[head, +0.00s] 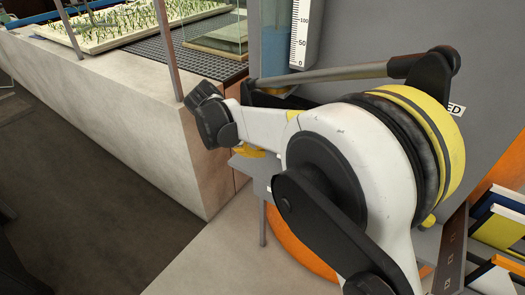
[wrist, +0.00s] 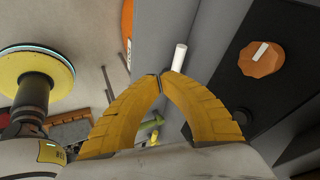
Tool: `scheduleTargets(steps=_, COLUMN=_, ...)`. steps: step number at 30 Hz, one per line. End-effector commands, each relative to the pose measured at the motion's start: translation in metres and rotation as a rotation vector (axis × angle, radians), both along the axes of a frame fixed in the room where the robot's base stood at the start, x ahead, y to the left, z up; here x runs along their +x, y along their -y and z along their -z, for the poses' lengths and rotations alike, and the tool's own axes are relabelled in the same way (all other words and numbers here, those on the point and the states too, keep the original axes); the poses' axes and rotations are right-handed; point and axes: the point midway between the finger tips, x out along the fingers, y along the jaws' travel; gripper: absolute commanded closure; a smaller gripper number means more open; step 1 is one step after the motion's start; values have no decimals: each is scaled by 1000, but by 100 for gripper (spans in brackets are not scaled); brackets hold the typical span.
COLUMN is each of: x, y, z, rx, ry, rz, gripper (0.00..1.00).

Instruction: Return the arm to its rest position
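My gripper (wrist: 160,77) shows in the wrist view as two yellow ribbed fingers whose tips come together. I see nothing clamped between them. A white cylinder (wrist: 180,57) shows just beyond the tips, against a grey surface, and looks apart from them. In the head view my white and black arm is folded in front of a grey panel (head: 400,135), at the right. A small yellow patch shows below the arm there, but I cannot tell whether it is my gripper.
A pale stone block (head: 120,110) carries a tray of green stems (head: 140,22) and a dark grating (head: 185,58). A measuring scale (head: 303,35) stands behind my arm. Binders (head: 500,225) stand at right. The dark floor (head: 85,190) is clear. A brown knob (wrist: 261,59) shows in the wrist view.

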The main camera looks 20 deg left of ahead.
Motion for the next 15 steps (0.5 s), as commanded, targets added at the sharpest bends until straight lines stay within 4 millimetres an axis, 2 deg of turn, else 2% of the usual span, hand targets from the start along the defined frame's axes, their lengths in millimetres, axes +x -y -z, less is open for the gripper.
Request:
scheduleTargets(steps=10, x=1, y=4, z=-2, rx=0, ry=-5, rz=-7, gripper=100)
scheduleTargets(steps=13, x=2, y=25, z=-14, rx=-5, ry=-36, rz=-54, gripper=100)
scheduleTargets(steps=15, x=1, y=52, z=-28, rx=-10, ry=-77, rz=-125, gripper=100)
